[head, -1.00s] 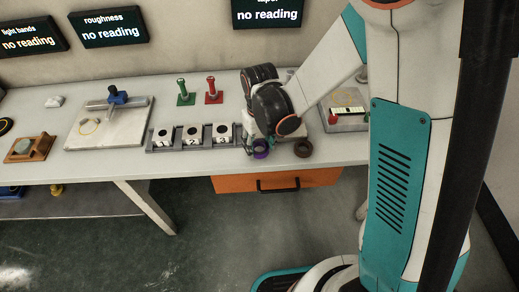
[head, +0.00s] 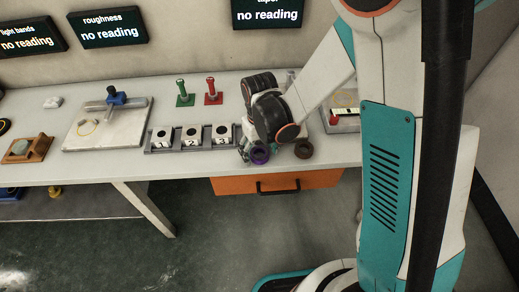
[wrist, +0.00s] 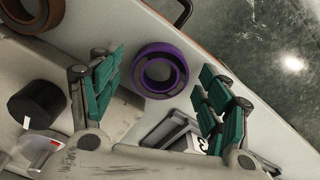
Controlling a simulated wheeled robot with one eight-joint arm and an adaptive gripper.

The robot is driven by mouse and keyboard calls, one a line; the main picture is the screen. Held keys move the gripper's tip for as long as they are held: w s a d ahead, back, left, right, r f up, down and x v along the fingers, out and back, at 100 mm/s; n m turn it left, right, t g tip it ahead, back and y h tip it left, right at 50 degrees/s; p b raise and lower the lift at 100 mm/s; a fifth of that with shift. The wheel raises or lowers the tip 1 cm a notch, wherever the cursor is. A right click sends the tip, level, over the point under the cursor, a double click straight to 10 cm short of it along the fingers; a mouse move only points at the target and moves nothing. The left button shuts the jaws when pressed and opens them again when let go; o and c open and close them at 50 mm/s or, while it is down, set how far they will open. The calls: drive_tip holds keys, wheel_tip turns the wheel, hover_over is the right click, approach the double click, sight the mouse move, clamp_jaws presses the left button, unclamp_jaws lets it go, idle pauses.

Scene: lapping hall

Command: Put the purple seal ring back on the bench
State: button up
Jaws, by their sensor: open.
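The purple seal ring (head: 260,154) lies on the bench (head: 85,172) near its front edge, beside the brown ring. In the wrist view the purple ring (wrist: 143,80) lies flat on the pale bench top, between and a little beyond my fingertips. My gripper (wrist: 158,92) is open, with a teal-padded finger on either side of the ring and a visible gap to each. In the head view my gripper (head: 250,150) is low over the bench at the ring, partly hidden behind my wrist.
A brown ring (head: 303,151) lies to the right. A grey rack with numbered blocks (head: 192,137) stands close on the left. Green (head: 184,94) and red (head: 212,92) handled pieces stand behind. An orange drawer (head: 280,182) hangs below the front edge.

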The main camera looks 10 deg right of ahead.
wheel_tip(320, 180, up, 12)
drive_tip(key=p, duration=0.4)
drive_tip(key=shift+r, duration=0.2)
